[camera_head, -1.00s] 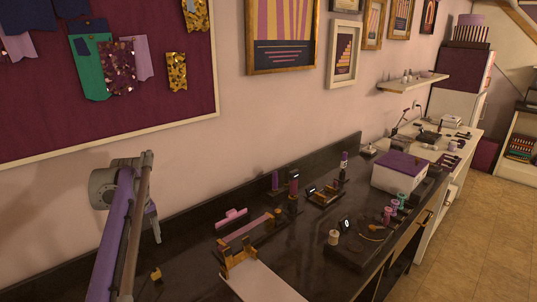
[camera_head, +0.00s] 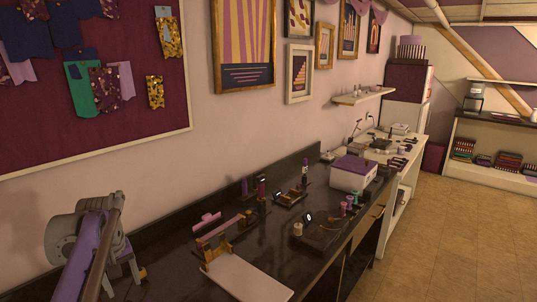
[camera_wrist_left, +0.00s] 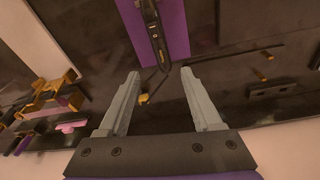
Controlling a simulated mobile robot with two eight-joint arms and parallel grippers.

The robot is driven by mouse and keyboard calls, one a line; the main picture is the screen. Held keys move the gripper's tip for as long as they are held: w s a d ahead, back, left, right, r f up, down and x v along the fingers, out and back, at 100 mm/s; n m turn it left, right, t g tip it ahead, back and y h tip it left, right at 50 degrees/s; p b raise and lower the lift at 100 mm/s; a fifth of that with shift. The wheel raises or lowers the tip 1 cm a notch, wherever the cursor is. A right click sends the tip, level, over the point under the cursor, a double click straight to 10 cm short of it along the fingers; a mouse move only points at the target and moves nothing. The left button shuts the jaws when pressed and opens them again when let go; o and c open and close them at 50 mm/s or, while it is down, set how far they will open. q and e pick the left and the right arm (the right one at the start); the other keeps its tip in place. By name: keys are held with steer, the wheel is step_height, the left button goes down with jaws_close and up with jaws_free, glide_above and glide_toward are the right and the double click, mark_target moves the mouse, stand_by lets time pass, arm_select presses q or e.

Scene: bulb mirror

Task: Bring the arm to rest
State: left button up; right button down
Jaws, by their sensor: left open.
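My left arm comes in at the lower left of the head view, purple with a grey wrist. My left gripper (camera_head: 124,283) hangs low over the left end of the dark counter, mostly behind the arm. In the left wrist view its two grey fingers (camera_wrist_left: 158,100) stand wide apart with nothing held between them. A small yellow piece (camera_wrist_left: 144,99) shows beyond the gap on or near the dark surface. My right gripper is in neither view.
The dark counter (camera_head: 180,265) holds a wooden stand with a pale board (camera_head: 245,279), a pink clip-like piece (camera_head: 206,222), small spools (camera_head: 349,200) and a white box with a purple lid (camera_head: 352,174). A pinboard (camera_head: 60,140) hangs on the wall behind. Open floor (camera_head: 440,240) lies right.

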arm_select(q)
steer(key=s+d+f+m+t+p, duration=0.15)
steer(key=s+d+m, duration=0.25)
steer(key=s+d, duration=0.6)
steer(key=s+d+f+m+t+p, duration=0.1)
steer(key=s+d+f+m, duration=0.1)
steer(key=s+d+f, duration=0.2)
steer(key=s+d+f+m+t+h+p, duration=0.1)
steer(key=s+d+f, duration=0.3)
steer(key=s, duration=0.6)
steer(key=shift+f+m+p, duration=0.4)
steer(key=shift+m+p, duration=0.05)
steer(key=shift+m, duration=0.15)
steer(key=shift+d, duration=0.1)
